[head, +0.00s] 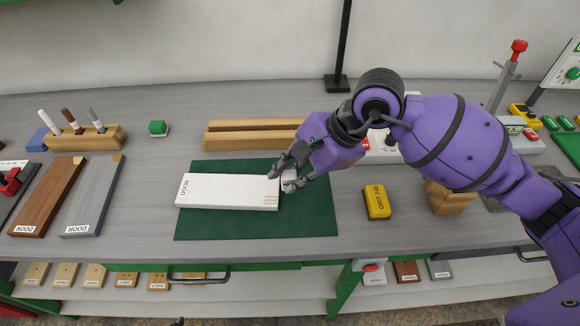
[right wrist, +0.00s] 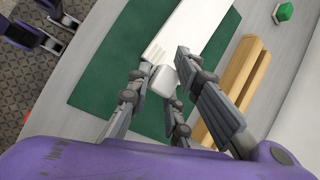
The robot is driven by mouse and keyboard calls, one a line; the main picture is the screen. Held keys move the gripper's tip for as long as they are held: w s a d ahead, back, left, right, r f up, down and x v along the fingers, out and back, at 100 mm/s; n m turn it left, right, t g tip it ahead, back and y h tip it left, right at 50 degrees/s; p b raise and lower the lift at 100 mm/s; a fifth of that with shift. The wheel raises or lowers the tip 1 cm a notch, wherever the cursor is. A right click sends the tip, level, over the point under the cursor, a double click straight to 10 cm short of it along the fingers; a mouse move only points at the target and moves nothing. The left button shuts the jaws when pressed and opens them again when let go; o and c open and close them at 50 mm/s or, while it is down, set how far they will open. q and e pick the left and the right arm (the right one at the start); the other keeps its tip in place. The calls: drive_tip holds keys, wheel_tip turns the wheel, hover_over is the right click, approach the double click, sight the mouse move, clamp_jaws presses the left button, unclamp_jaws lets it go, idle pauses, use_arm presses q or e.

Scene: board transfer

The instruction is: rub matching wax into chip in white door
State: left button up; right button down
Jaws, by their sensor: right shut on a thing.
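The white door (head: 225,191) lies flat on a green mat (head: 315,222), its DOOR label at the left end. Small tan marks show near its right end; they also show on the door in the right wrist view (right wrist: 187,35). My right gripper (head: 286,177) is shut on a small white block (right wrist: 163,80) at the door's right end. I cannot tell whether the block touches the door. White, brown and grey sticks stand in a wooden holder (head: 85,139) at the back left. Part of my left gripper (right wrist: 66,16) seems to show small in the right wrist view; its jaws are unclear.
Brown (head: 48,198) and grey (head: 93,196) DOOR boards lie left of the mat. A wooden rail (head: 255,134) lies behind it. A yellow pad (head: 377,201) sits to the right. A green-topped block (head: 158,128) stands at the back. Sample blocks hang or lie on the lower shelf.

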drive_tip(key=shift+r+p, duration=0.45)
drive_tip(key=shift+r, duration=1.25)
drive_tip(key=shift+a, duration=0.1)
drive_tip(key=shift+f, duration=0.1)
